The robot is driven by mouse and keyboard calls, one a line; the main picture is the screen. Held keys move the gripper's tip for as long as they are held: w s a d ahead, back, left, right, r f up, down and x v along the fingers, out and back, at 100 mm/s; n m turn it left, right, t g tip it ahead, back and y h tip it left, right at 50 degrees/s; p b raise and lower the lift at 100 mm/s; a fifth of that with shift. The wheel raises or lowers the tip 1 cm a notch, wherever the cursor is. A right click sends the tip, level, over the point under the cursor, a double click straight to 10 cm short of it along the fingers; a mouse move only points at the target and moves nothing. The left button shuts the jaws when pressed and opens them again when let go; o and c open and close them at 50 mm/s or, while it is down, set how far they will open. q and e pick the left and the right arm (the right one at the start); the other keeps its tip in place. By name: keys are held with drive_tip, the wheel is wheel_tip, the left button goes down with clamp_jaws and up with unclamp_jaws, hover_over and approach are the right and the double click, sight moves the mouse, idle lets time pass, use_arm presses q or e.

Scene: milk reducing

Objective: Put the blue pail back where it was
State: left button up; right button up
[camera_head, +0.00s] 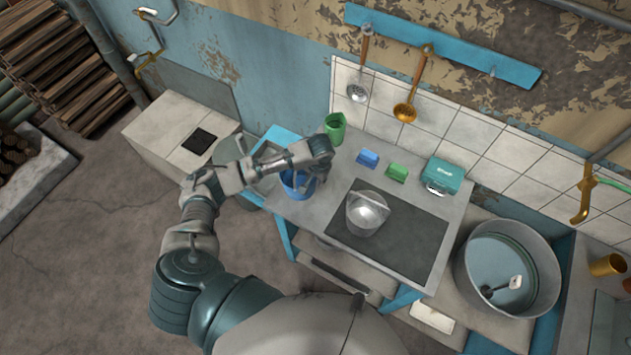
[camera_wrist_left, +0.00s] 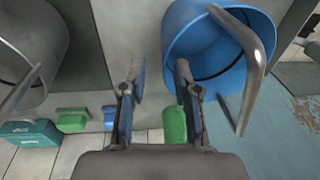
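The blue pail (camera_head: 290,186) stands on the left part of the grey table, partly hidden by my left arm and hand. In the left wrist view the pail (camera_wrist_left: 182,45) is at the upper right, with its open mouth showing and its grey handle (camera_wrist_left: 262,62) lying over to the right side. My left gripper (camera_head: 322,174) is just right of the pail, pointing down. In the left wrist view the gripper (camera_wrist_left: 159,75) has its fingers apart with nothing between them. The right finger is close to the pail's wall; I cannot tell if they touch. My right gripper is not in view.
A metal pot (camera_head: 366,214) stands on the dark panel (camera_head: 415,240) to the right. A green cup (camera_head: 335,128), blue block (camera_head: 367,158), green block (camera_head: 397,172) and teal box (camera_head: 443,176) line the back. A large metal tub (camera_head: 545,285) is at right.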

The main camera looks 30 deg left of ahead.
use_arm(q)
wheel_tip(320, 180, up, 9)
drive_tip(key=s+d+f+m+t+h, duration=0.2)
drive_tip(key=s+d+f+m+h, duration=0.15)
drive_tip(key=s+d+f, duration=0.85)
drive_tip(key=s+a+n+y, duration=0.2)
drive_tip(key=s+a+n, duration=0.1)
drive_tip(key=s+a, duration=0.8)
drive_tip(key=s+d+f+g+b, duration=0.1)
drive_tip(key=s+f, duration=0.2)
drive_tip(key=f, duration=1.3)
drive_tip(key=s+f+b, duration=0.2)
drive_tip(key=s+f, duration=0.1)
drive_tip(key=f, duration=1.3)
drive_tip(key=s+a+f+g+b, duration=0.1)
drive_tip(key=s+a+f, duration=0.1)
drive_tip(key=s+f, duration=1.2)
drive_tip(key=shift+s+a+m, duration=0.4)
drive_tip(key=shift+s+m, duration=0.05)
drive_tip(key=shift+s, duration=0.65)
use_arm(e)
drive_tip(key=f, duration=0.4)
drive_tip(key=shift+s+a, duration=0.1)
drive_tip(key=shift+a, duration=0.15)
